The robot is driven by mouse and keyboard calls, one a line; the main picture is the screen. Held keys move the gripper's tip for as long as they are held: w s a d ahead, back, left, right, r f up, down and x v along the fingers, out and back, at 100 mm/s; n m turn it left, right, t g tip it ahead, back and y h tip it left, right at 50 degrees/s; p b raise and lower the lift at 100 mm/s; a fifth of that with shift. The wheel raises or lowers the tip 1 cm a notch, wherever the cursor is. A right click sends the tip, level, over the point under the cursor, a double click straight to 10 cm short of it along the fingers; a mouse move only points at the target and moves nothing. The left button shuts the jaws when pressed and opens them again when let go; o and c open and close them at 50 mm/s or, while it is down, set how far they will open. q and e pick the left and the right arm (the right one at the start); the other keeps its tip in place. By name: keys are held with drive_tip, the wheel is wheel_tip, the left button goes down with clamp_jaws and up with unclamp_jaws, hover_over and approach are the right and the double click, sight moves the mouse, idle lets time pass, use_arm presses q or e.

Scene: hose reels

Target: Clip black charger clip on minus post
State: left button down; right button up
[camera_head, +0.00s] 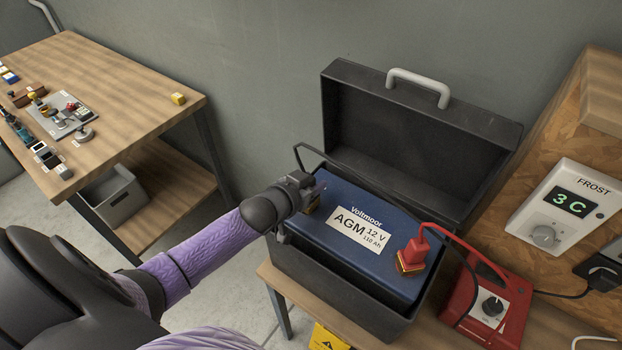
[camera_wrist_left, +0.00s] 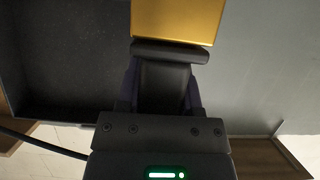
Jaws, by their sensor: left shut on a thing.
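The blue battery (camera_head: 340,265), labelled AGM 12 V, sits in an open black case. My left gripper (camera_head: 303,190) is over the battery's back left corner, shut on the black charger clip. In the left wrist view the dark clip body (camera_wrist_left: 163,88) lies between the fingers, with its brass-coloured jaw part (camera_wrist_left: 178,20) beyond them. In the head view a bit of brass shows beside the gripper. The minus post cannot be made out; gripper and clip cover that corner. The red clip (camera_head: 415,250) stands on the battery's front right corner. My right gripper is not in view.
The red charger (camera_head: 490,305) stands right of the case. A black cable (camera_head: 345,160) arches behind the battery by the raised lid (camera_head: 410,125). A thermostat box (camera_head: 565,205) is on the right panel. A workbench (camera_head: 140,110) with small items stands left.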

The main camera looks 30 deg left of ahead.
use_arm(q)
drive_tip(key=shift+f, duration=0.25)
drive_tip(key=shift+c, duration=0.8)
unclamp_jaws()
